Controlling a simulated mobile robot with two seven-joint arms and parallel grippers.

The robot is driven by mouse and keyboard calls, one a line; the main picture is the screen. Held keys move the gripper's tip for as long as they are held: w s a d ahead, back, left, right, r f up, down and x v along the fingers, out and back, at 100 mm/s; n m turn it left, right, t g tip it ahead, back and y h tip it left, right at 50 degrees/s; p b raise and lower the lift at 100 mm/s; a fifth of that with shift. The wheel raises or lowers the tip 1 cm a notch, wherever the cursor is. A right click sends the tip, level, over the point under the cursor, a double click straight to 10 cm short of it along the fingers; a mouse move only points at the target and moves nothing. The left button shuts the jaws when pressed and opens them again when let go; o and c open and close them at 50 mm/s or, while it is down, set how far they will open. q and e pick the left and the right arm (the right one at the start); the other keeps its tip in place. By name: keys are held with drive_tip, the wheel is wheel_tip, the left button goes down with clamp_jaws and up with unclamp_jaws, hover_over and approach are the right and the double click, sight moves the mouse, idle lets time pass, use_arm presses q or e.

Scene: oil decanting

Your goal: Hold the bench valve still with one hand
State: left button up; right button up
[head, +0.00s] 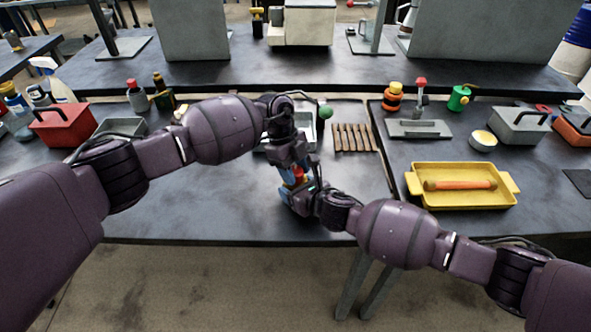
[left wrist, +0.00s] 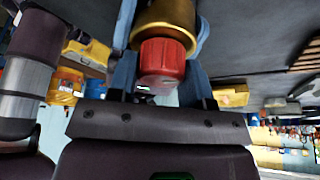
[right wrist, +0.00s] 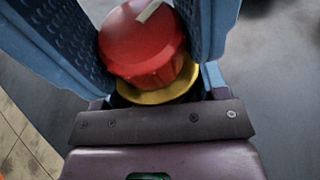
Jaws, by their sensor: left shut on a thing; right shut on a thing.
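The bench valve, with a red knob and a yellow body, is mostly hidden between my two grippers in the head view; a bit of its red (head: 298,172) shows. My left gripper (head: 290,166) comes down from above and is shut on the valve. The left wrist view shows the red knob (left wrist: 162,62) and gold-yellow body (left wrist: 165,18) between its blue fingers. My right gripper (head: 291,190) comes from the front right and is shut on the valve. The right wrist view shows the red knob (right wrist: 140,45) with a pale mark, above a yellow collar (right wrist: 162,92), between its fingers. The exact contacts are hidden.
A yellow tray (head: 412,188) with an orange-handled tool stands at the right. A brown slatted rack (head: 352,138) and a grey tray (head: 270,147) lie behind the grippers. A red toolbox (head: 62,126) stands far left. The left front bench (head: 190,205) is clear.

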use_arm(q)
drive_tip(key=shift+m, duration=0.5)
drive_tip(key=shift+g, duration=0.3)
drive_tip(key=o, duration=0.9)
drive_tip(key=shift+r, duration=0.15)
drive_tip(key=v, duration=1.1)
drive_tip(key=shift+r, duration=0.45)
